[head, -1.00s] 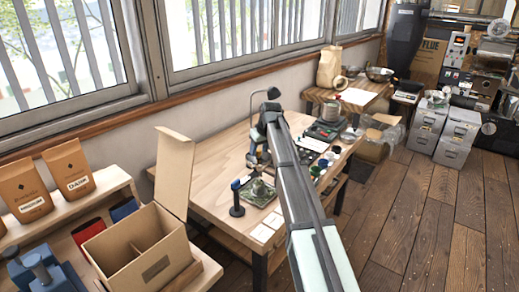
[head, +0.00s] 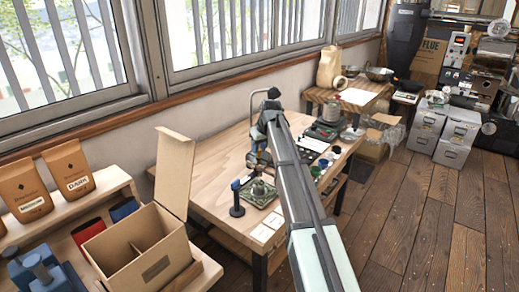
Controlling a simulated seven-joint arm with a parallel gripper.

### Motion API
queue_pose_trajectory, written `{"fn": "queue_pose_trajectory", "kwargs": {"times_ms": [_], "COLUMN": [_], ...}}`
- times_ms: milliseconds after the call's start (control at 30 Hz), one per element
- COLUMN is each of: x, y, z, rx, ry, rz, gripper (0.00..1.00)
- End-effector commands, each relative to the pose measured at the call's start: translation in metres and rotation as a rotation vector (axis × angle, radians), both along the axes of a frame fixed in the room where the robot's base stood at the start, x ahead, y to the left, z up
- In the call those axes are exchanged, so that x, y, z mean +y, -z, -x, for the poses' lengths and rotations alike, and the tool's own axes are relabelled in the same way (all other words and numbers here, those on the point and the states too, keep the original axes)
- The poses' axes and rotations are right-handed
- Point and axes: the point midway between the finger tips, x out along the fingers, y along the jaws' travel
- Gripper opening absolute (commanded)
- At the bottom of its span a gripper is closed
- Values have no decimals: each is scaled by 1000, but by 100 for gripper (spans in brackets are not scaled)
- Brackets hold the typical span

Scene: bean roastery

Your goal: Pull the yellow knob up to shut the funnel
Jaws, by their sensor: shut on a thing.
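My gripper (head: 259,161) points down over the wooden table, left of my arm. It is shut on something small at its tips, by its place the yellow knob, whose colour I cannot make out. Just below it a small greenish-grey piece (head: 258,188), perhaps the funnel or its stand, is on a dark patterned mat (head: 270,200). The funnel's outline and whether it is open or shut are too small to tell.
A dark blue-topped tamper-like tool (head: 237,200) stands left of the mat. Pale cards (head: 263,233) lie at the table's front edge. Several small cups (head: 316,172) and a scale-like device (head: 322,131) are right of my arm. An open cardboard box (head: 140,245) stands at lower left.

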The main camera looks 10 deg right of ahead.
Motion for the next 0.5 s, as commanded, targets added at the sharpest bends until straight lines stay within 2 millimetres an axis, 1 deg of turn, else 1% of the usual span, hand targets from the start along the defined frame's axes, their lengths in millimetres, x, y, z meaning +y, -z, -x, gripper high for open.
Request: {"fn": "queue_pose_trajectory", "kwargs": {"times_ms": [33, 100, 333, 367, 500], "x": [0, 0, 0, 0, 0], "y": [-6, -10, -12, -12, -11], "z": [-1, -1, -1, -1, -1], "rx": [-1, -1, -4, -4, -3], "ry": [0, 0, 0, 0, 0], "rz": [0, 0, -1, -1, 0], "gripper": [0, 0, 0, 28, 42]}}
